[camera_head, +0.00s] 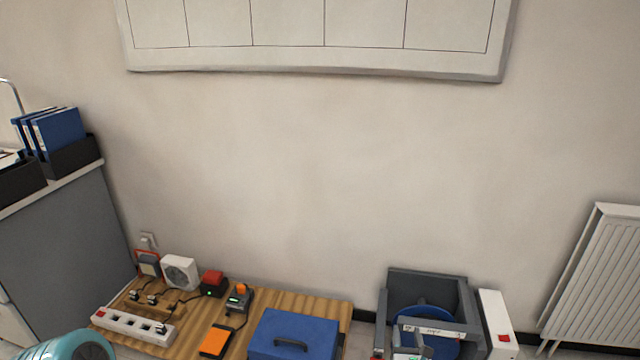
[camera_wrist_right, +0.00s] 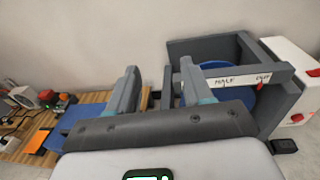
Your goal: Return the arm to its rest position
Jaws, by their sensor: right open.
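My right gripper (camera_wrist_right: 160,78) shows in the right wrist view. Its two grey fingers stand apart with nothing between them, so it is open and empty. Beyond the fingers, to the right, stands the grey-framed machine (camera_wrist_right: 262,110) with a blue round part inside and a white label strip. The same machine (camera_head: 466,294) is at the lower right in the head view. I cannot make out the right gripper's fingers in the head view. My left gripper is not in view.
A wooden board (camera_head: 325,306) on the floor carries a blue box (camera_head: 294,334), a white power strip (camera_head: 135,327), an orange-topped device (camera_head: 215,341) and small electrical items. A white box (camera_head: 497,322) adjoins the machine. A grey cabinet (camera_head: 65,235) stands left, a radiator (camera_head: 600,275) right.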

